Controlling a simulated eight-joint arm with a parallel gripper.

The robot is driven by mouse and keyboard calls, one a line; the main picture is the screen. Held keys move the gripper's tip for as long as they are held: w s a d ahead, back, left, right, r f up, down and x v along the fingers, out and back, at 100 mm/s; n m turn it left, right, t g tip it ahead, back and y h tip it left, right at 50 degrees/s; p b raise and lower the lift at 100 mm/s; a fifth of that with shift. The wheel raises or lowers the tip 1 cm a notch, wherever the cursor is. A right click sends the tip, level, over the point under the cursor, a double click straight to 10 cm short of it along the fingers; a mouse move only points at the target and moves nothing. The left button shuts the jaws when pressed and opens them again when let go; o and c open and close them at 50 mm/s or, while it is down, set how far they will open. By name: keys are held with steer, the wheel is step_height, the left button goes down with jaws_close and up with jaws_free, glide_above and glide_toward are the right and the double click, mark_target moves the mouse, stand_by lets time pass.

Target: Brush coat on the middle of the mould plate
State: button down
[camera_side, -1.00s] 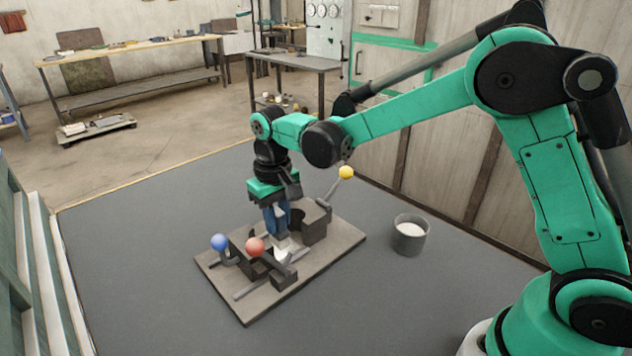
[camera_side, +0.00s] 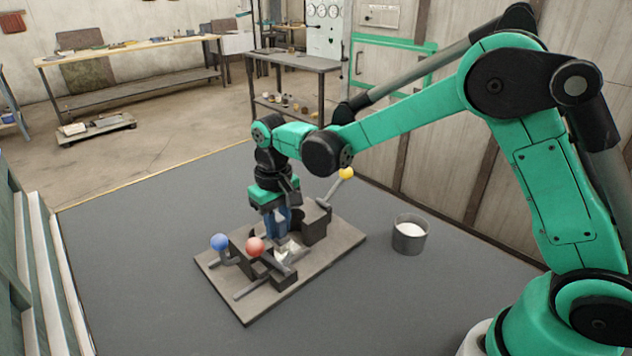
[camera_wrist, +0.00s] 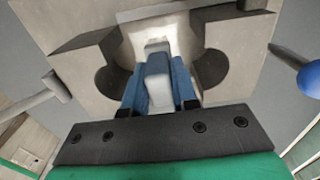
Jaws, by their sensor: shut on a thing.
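The mould plate (camera_side: 335,247) lies flat on the grey table, with dark mould halves (camera_side: 314,229) on it. My gripper (camera_side: 278,226) is over the middle of the plate, between the mould halves, pointing down. In the wrist view its blue fingers (camera_wrist: 160,92) are shut on a grey brush (camera_wrist: 157,66). The brush's lower end reaches down to a whitish patch of coat (camera_wrist: 144,35) on the plate between two dark half-round hollows. The patch also shows in the side view (camera_side: 289,251). Whether the brush touches the plate I cannot tell.
A grey pot (camera_side: 409,240) with white contents stands right of the plate. Levers with a blue ball (camera_side: 219,242), a red ball (camera_side: 255,247) and a yellow ball (camera_side: 346,174) rise around the mould. The table is clear around the plate and pot.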

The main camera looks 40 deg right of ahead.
steer(key=shift+d, duration=0.1)
steer(key=shift+d, duration=0.55)
steer(key=shift+a, duration=1.35)
steer(key=shift+d, duration=1.35)
steer(key=shift+a, duration=1.35)
stand_by(0.5)
steer(key=shift+d+r, duration=0.1)
steer(key=shift+d+r, duration=0.6)
steer(key=shift+r, duration=0.35)
step_height(320, 180, up, 10)
stand_by(0.3)
